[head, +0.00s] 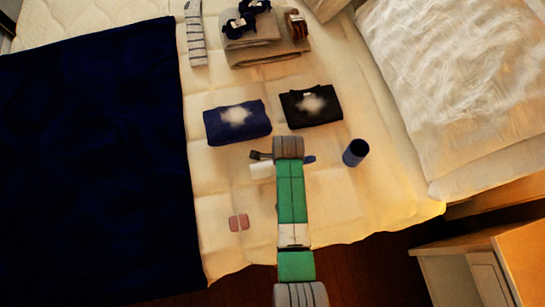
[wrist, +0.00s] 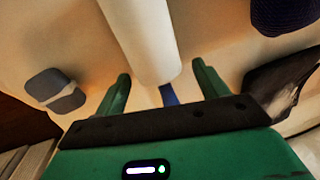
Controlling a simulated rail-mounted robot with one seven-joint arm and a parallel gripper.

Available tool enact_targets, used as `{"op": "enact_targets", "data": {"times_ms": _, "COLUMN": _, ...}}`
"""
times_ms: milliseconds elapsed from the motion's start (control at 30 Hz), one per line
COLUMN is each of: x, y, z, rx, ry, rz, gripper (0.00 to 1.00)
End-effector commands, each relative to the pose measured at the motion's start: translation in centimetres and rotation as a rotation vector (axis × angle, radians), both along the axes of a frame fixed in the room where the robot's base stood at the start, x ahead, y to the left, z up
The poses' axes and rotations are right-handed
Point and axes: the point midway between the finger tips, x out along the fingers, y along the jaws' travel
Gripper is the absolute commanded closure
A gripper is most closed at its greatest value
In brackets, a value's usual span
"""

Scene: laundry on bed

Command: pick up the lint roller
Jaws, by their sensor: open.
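The lint roller has a white cylinder (wrist: 143,40) and a blue handle (wrist: 168,95) in the wrist view. In the head view its white roll (head: 262,171) lies on the bed, partly hidden by my arm. My gripper (wrist: 163,85) is open, with one green finger to each side of the lint roller in the wrist view. The handle shows between the fingers, and the white roll extends beyond them. I cannot tell whether the fingers touch it. In the head view my arm hides most of the gripper.
A dark blue cylinder (head: 355,153) stands to the right. A folded blue garment (head: 238,123) and a folded black garment (head: 311,105) lie behind. A small pink item (head: 239,222) lies front left. A navy blanket (head: 95,165) covers the left of the bed.

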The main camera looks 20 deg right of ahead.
Motion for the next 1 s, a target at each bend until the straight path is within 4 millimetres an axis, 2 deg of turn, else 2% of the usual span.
{"op": "enact_targets", "data": {"times_ms": 67, "x": 0.0, "y": 0.0, "z": 0.1, "rx": 0.000, "ry": 0.000, "rz": 0.000, "gripper": 0.30}}
{"op": "enact_targets", "data": {"times_ms": 300, "x": 0.0, "y": 0.0, "z": 0.1, "rx": 0.000, "ry": 0.000, "rz": 0.000, "gripper": 0.77}}
{"op": "enact_targets", "data": {"times_ms": 633, "x": 0.0, "y": 0.0, "z": 0.5, "rx": 0.000, "ry": -0.001, "rz": 0.001, "gripper": 0.78}}
{"op": "enact_targets", "data": {"times_ms": 767, "x": 0.1, "y": 0.0, "z": 1.8, "rx": -0.001, "ry": -0.002, "rz": 0.001, "gripper": 0.78}}
{"op": "enact_targets", "data": {"times_ms": 900, "x": 0.1, "y": 0.0, "z": 4.0, "rx": -0.001, "ry": -0.002, "rz": 0.001, "gripper": 0.78}}
{"op": "enact_targets", "data": {"times_ms": 1000, "x": -2.2, "y": 0.4, "z": 3.9, "rx": 0.000, "ry": 0.002, "rz": 0.000, "gripper": 0.78}}
